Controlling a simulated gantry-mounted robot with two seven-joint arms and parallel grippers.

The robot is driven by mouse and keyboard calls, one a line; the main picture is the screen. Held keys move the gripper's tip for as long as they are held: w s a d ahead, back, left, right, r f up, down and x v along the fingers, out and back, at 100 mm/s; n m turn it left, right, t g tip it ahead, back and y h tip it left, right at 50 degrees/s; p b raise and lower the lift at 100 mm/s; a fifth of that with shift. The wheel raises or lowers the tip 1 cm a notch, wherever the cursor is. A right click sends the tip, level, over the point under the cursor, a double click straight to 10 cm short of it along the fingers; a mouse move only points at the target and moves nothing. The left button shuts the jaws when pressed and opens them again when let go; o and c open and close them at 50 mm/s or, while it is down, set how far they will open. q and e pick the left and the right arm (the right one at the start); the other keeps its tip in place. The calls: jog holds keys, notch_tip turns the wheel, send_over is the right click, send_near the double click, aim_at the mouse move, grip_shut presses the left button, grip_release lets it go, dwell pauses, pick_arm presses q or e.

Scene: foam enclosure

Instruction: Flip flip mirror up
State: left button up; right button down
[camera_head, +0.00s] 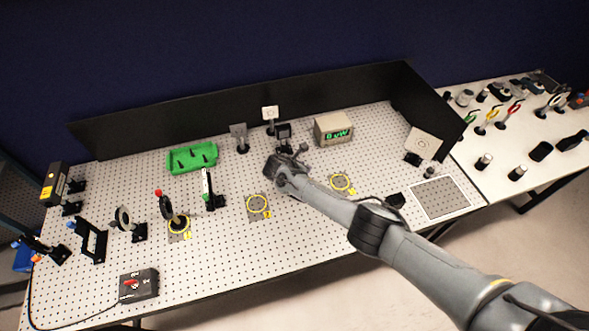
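My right arm comes in from the lower right, and my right gripper (289,158) is at the back middle of the perforated board. It is small and dark here, and I cannot make out whether its fingers are apart. Just behind it stands a dark square-framed mount (283,131), partly hidden by the gripper; it may be the flip mirror. I cannot tell whether it is up or down, or whether the gripper touches it. A grey square plate on a post (239,132) stands to its left. My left gripper is not in view.
A display box (333,128) stands right of the gripper, and a green tray (192,157) lies to the left. Yellow rings (259,206) mark spots on the board. Several optic mounts stand at left. Black panels (250,103) close the back and right. The front middle is clear.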

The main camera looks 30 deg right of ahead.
dwell(0.4)
jog(key=c, duration=1)
grip_release()
jog(key=shift+a+r, duration=0.25)
jog(key=shift+r, duration=0.1)
jog(key=p+v, duration=0.2)
jog(key=v, duration=0.8)
jog(key=shift+f, duration=0.1)
